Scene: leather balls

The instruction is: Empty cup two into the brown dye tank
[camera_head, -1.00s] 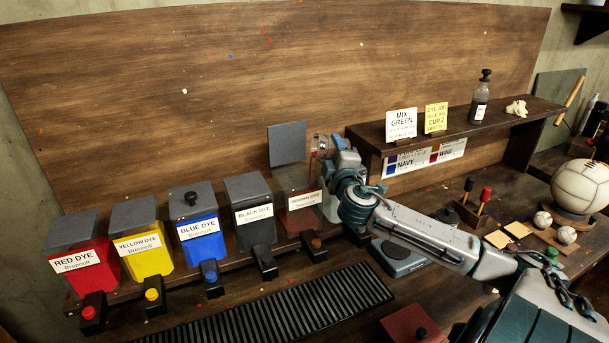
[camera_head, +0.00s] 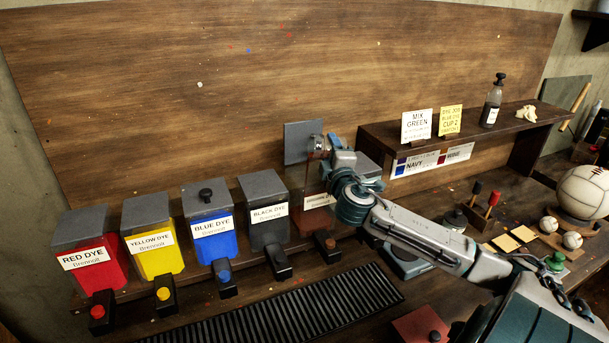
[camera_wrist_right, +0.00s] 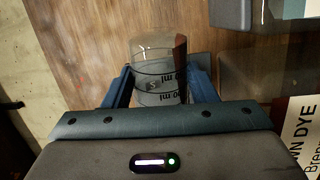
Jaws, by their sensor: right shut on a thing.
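My right gripper (camera_head: 322,152) is shut on a clear cup, at the raised grey lid (camera_head: 303,142) of the brown dye tank (camera_head: 315,218). In the right wrist view the cup (camera_wrist_right: 158,72) sits between the two blue fingers, with ml marks on its wall. My right forearm and wrist partly hide the tank. My left gripper is not in view.
Red (camera_head: 92,262), yellow (camera_head: 153,245), blue (camera_head: 210,235) and black (camera_head: 265,222) dye tanks stand left of the brown one, lids down. A black slatted grate (camera_head: 290,310) lies in front. A shelf (camera_head: 470,128) with cards and a bottle (camera_head: 492,100) is at right.

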